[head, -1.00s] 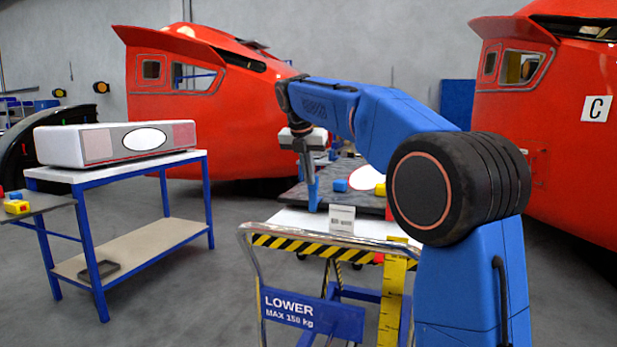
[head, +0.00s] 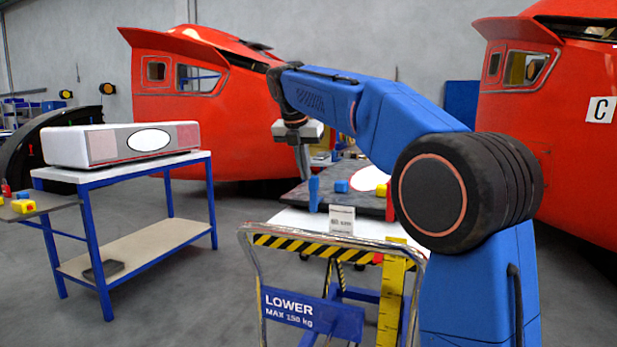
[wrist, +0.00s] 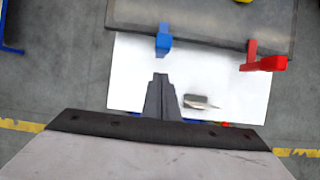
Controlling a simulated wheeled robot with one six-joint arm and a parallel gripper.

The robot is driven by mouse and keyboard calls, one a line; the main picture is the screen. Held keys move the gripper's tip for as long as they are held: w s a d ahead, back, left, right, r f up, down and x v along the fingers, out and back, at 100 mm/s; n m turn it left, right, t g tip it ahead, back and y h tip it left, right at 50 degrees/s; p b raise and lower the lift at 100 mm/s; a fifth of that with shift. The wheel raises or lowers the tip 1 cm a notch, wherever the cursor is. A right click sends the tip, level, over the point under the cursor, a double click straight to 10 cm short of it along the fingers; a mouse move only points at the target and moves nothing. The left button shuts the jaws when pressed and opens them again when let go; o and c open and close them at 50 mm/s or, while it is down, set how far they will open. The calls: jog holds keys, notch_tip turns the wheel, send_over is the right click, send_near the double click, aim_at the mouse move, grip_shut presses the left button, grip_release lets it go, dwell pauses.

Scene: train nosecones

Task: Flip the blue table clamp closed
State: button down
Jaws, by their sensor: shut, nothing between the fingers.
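The blue clamp (head: 314,194) stands upright at the near left edge of the dark board (head: 299,196) on the trolley. In the wrist view the blue clamp (wrist: 164,43) lies on the board's edge, just beyond my fingertips. My gripper (head: 304,177) points down just behind or beside the clamp's top in the head view; I cannot tell whether it touches. In the wrist view my gripper (wrist: 160,78) has its grey fingers together and empty, with a small gap to the clamp.
A red clamp (wrist: 265,63) sits on the same board edge to the right. A blue block (head: 341,186) and a yellow block (head: 381,189) are on the board. The trolley handle (head: 335,236) is nearest.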

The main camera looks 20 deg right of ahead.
jog(key=w+v, duration=0.1)
jog(key=v, duration=0.6)
jog(key=shift+d+r, duration=0.3)
jog(key=shift+r, duration=0.1)
jog(key=shift+s, duration=0.15)
